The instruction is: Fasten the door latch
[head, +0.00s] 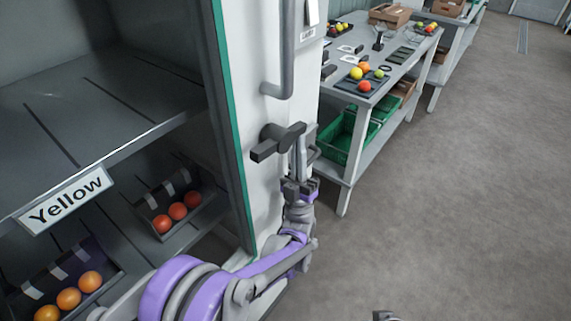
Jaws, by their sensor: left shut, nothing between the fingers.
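The door latch (264,151) is a dark grey lever on a round boss on the white door front (264,55), below a long grey bar handle (287,60). Its bar lies slanted in the picture, lower at its left end. My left gripper (301,145) is shut and empty, pointing up, at the right end of the lever. I cannot tell whether its fingers touch the lever. A small grey piece at the bottom edge may be the tip of my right gripper (385,315); its jaws do not show.
Left of a green edge strip (229,130) are grey shelves with a "Yellow" sign (66,199) and trays of red (177,211) and orange fruit (69,298). A grey table (395,85) with fruit trays and a green crate (336,143) below stands behind. The floor at right is clear.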

